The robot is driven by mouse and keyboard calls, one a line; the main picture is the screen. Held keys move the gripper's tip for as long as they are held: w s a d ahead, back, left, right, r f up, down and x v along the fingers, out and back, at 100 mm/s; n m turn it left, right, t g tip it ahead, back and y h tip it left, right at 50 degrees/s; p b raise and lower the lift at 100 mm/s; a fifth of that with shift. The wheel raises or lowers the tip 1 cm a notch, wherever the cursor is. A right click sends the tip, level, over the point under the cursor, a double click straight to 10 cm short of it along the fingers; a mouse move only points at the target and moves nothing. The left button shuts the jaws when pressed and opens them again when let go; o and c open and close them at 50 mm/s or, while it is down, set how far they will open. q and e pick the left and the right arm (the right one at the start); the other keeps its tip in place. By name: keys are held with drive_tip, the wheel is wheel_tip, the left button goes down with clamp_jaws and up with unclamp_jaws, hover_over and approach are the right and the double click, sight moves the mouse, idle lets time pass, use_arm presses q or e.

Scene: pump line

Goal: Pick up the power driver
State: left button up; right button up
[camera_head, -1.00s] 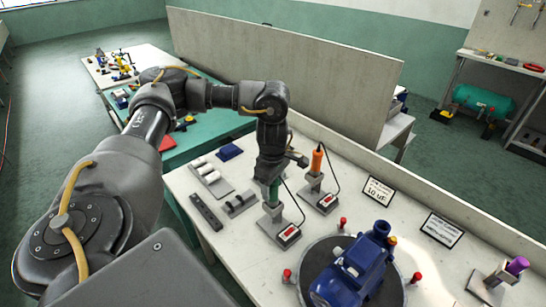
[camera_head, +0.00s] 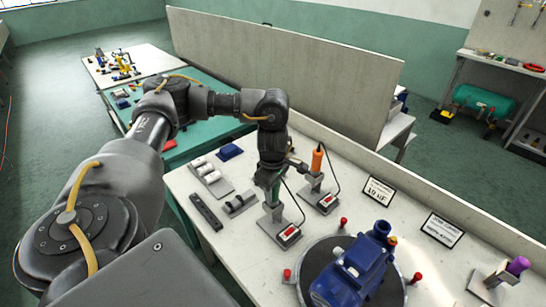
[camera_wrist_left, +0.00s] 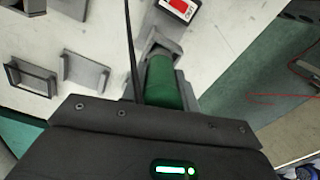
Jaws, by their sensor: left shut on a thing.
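A green-handled driver (camera_head: 275,190) stands upright in a grey stand (camera_head: 272,214) on the white bench. My left gripper (camera_head: 271,179) comes down over it from above and is shut on its handle. In the left wrist view the green handle (camera_wrist_left: 164,82) sits at the gripper's edge, with its lower end still in the grey stand and a dark cable beside it. The gripper body hides the handle's upper part. A second, orange-handled driver (camera_head: 317,160) stands in a similar stand just right of the gripper. My right gripper is not in view.
A blue pump (camera_head: 352,272) sits on a round dark plate at the front, with red knobs around it. Grey holders (camera_head: 210,172) lie left of the gripper. Two label cards (camera_head: 379,191) stand on the right, and a partition (camera_head: 290,65) rises behind the bench.

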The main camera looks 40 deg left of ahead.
use_arm(q)
drive_tip(key=shift+r, duration=0.15)
wheel_tip(320, 180, up, 18)
drive_tip(key=p, duration=0.1)
idle(0.6)
wheel_tip(320, 180, up, 5)
drive_tip(key=p, duration=0.6)
idle(0.4)
